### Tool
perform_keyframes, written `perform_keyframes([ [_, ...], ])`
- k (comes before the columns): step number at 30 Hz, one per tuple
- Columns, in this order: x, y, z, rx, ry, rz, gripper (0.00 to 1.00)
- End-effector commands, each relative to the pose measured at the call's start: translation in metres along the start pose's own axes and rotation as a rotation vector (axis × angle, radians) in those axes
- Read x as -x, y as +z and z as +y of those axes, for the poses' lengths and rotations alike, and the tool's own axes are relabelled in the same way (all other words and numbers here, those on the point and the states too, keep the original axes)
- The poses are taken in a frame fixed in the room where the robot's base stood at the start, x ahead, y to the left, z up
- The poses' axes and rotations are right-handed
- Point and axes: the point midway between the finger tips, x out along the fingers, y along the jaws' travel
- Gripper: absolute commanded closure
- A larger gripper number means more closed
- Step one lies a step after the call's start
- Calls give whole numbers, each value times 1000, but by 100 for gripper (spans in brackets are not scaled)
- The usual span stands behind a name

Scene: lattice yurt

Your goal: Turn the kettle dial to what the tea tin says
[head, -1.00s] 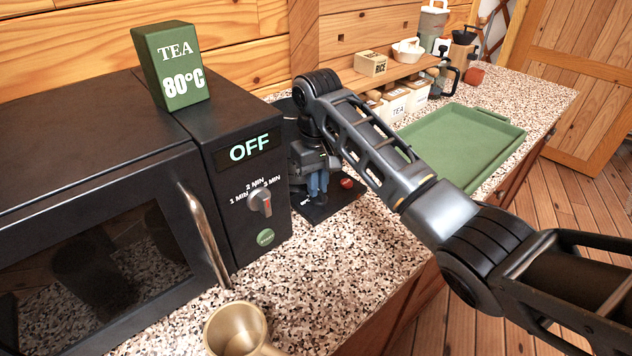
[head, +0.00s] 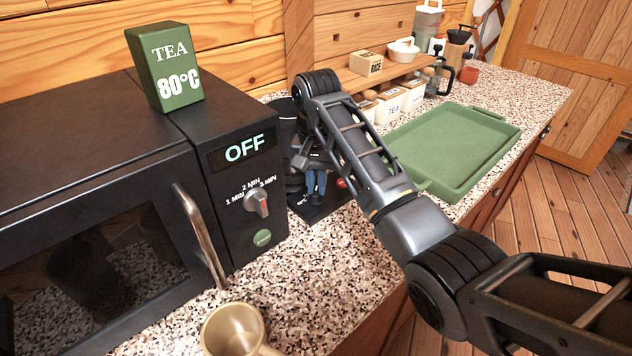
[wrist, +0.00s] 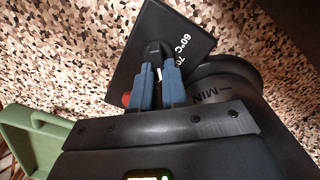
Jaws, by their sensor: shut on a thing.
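The green tea tin (head: 165,66) stands on the microwave and reads "TEA 80°C". The dark kettle (wrist: 222,82), with a "MIN" mark, is mostly hidden behind my arm in the head view. Its black base (wrist: 165,32) lies on the counter and shows "60°C" and part of "70"; the other marks are hidden. My gripper (wrist: 158,80), with blue fingers, is at the base and shut on the kettle dial. The dial is almost covered by the fingers; a small white mark shows between them. In the head view my gripper (head: 316,182) is just right of the microwave.
The black microwave (head: 90,150) is close on the left, its display reading OFF, with its own knob (head: 257,203). A brass-coloured pot (head: 232,330) stands in front. A green tray (head: 450,150) and white canisters (head: 392,108) are to the right. The front counter is partly clear.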

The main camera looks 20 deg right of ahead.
Motion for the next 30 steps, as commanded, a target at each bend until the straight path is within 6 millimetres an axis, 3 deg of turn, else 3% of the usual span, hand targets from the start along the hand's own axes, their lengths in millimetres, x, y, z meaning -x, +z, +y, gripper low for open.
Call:
perform_keyframes([
  [15,2,-2,0,-22,-2,6,100],
  [16,3,-2,0,-22,-2,6,85],
  [23,2,-1,0,-20,-1,4,63],
  [30,1,-1,0,-19,-1,2,61],
])
